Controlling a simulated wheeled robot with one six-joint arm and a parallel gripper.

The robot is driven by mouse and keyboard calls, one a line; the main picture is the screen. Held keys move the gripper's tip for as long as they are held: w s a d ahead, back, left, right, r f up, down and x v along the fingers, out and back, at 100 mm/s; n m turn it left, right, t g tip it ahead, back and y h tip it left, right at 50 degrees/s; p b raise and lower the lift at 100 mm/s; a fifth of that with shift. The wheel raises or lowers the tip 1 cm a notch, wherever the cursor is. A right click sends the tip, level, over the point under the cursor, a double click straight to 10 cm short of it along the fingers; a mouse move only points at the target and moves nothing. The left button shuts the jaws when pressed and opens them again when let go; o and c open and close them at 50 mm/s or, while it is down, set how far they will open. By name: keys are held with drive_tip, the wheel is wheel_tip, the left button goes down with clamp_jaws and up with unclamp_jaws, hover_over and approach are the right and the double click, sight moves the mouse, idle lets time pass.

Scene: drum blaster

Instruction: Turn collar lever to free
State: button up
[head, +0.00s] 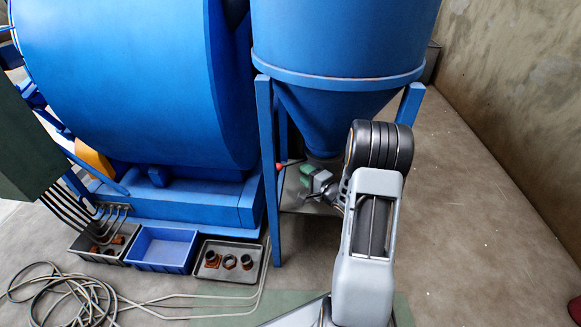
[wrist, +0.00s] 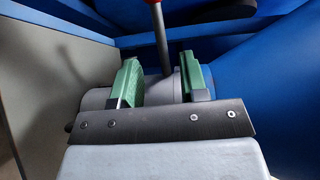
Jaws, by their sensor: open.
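The collar lever (wrist: 159,38) is a thin grey metal rod with a red tip in the wrist view. It stands nearly upright, leaning slightly to the left at its top. Its foot meets a grey rounded collar (wrist: 160,88), partly hidden behind my gripper's body. My gripper (wrist: 163,76) is open, with one green pad on each side of the rod and a gap on both sides. I cannot tell how deep the rod lies between the pads. In the head view my gripper (head: 314,179) is below the blue hopper cone; a small red knob (head: 281,164) shows left of it.
The blue hopper (head: 335,45) stands on blue legs (head: 267,165) close to my arm. The large blue drum (head: 120,80) is to the left. Grey tray (head: 228,270), blue tray (head: 162,264) and coiled hose (head: 70,300) lie on the floor. Open floor (head: 470,210) is at the right.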

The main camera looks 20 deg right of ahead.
sight(291, 163)
drive_tip(key=b+x, duration=0.2)
drive_tip(key=x, duration=0.6)
drive_tip(key=shift+w, duration=0.15)
drive_tip(key=shift+c, duration=0.4)
clamp_jaws()
